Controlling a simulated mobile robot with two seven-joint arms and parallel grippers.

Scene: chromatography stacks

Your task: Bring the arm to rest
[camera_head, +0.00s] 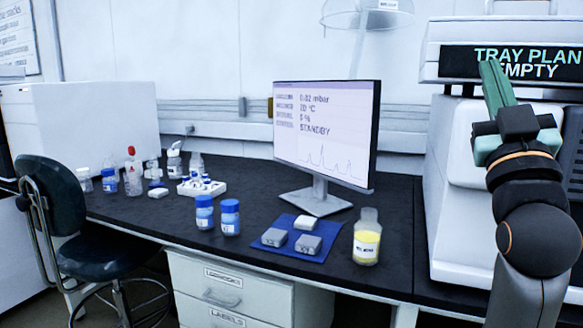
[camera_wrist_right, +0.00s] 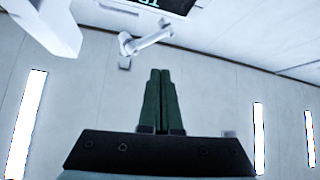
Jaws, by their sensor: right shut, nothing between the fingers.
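My right arm comes in at the right edge of the head view, raised in front of the chromatography stack (camera_head: 455,190). My right gripper (camera_head: 490,68) points upward, with its green fingers near the "TRAY PLAN EMPTY" display (camera_head: 525,63). In the right wrist view the two dark green fingers (camera_wrist_right: 160,75) lie together with nothing between them. That view faces the ceiling and wall, tilted. My left gripper is in neither view.
The dark bench (camera_head: 270,190) holds a monitor (camera_head: 325,128), a blue mat (camera_head: 272,237) with several small blocks, a yellow-filled bottle (camera_head: 367,243), blue-capped bottles (camera_head: 230,217) and a white rack (camera_head: 202,187). A chair (camera_head: 75,245) stands at the left.

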